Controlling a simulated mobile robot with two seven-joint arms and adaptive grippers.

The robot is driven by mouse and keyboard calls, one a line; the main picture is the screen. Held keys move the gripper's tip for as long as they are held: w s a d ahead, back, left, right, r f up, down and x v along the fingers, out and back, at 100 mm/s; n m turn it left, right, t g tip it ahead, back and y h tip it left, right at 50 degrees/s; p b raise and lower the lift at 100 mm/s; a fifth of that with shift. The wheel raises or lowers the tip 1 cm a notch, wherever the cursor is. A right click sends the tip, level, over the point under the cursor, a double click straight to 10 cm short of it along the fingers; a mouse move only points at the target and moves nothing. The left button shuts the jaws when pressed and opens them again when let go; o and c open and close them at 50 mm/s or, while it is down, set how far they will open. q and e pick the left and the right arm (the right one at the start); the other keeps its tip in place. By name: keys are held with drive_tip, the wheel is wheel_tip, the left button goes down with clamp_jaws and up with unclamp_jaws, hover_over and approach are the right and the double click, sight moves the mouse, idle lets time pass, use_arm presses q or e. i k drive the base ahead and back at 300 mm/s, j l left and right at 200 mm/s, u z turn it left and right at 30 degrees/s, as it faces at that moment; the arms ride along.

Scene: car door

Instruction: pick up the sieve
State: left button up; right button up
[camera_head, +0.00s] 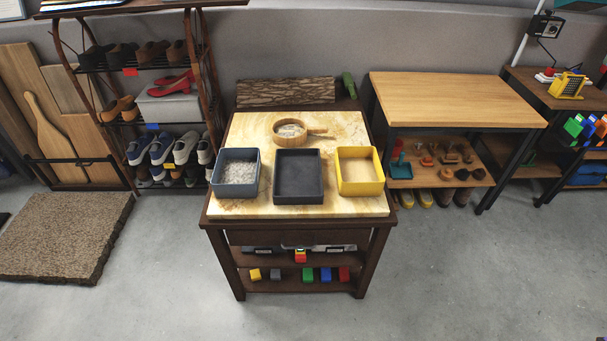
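The sieve (276,131) is a round, light-brown wooden one with a short handle (317,131) pointing right. It sits near the back middle of the marble-like table top (355,127). Its inside looks pale grey; I cannot tell whether that is mesh or contents. In front of it stand a blue-grey box (237,188) with pale granular stuff, an empty-looking black box (299,187) and a yellow box (360,182) with a light-beige inside. Neither of my grippers shows in the head view.
A rough dark wooden block (285,92) and a green object (349,85) lie behind the top. A shoe rack (150,95) stands left, a wooden bench (455,98) right. A brown mat (65,235) lies on the floor.

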sight(286, 132)
drive_tip(key=i+l+u, duration=0.25)
drive_tip(key=l, duration=0.75)
drive_tip(key=i+l+u, duration=0.25)
drive_tip(key=l, duration=0.8)
drive_tip(key=i+l+u, duration=0.25)
drive_tip(key=l, duration=0.85)
drive_tip(key=l+u, duration=0.25)
drive_tip(key=l, duration=0.85)
